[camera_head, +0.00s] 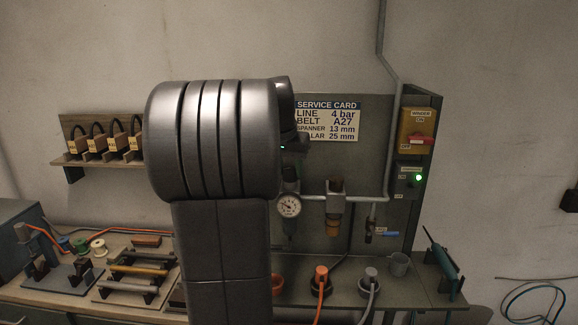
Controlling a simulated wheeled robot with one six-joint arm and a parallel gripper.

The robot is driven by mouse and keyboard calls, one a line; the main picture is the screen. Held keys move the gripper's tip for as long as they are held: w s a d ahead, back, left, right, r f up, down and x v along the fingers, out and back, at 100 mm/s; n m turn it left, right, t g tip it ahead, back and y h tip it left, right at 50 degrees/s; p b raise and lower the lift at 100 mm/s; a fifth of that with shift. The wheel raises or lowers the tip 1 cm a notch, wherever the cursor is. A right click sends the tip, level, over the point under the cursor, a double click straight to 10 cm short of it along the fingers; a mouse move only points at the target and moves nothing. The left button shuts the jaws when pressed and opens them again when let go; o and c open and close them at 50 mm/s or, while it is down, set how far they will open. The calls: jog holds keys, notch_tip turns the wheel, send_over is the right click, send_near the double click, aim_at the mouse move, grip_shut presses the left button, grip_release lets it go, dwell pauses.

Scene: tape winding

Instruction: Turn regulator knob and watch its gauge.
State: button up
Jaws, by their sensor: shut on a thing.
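The round white pressure gauge (289,207) faces me on the regulator at the back panel; its dark needle seems to point up and left, but the figures are too small to read. The dark regulator knob (290,174) is just above the gauge. My gripper (291,160) comes down from above and is shut on the knob, partly hidden behind my large grey arm. The service card (328,119) at the right of the gripper reads line 4 bar.
A grey pipe (388,150) and a second air unit (335,205) are right of the gauge. A yellow winder switch box (418,130) and a lit green lamp (418,177) are farther right. Orange and grey plugs (321,283) stand on the bench.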

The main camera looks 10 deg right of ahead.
dwell(0.4)
jog(key=o, duration=1)
jog(key=shift+r, duration=0.15)
jog(key=v, duration=1.3)
jog(key=shift+s+a+r+b, duration=0.1)
jog(key=shift+r+b, duration=0.2)
jog(key=shift+b, duration=0.1)
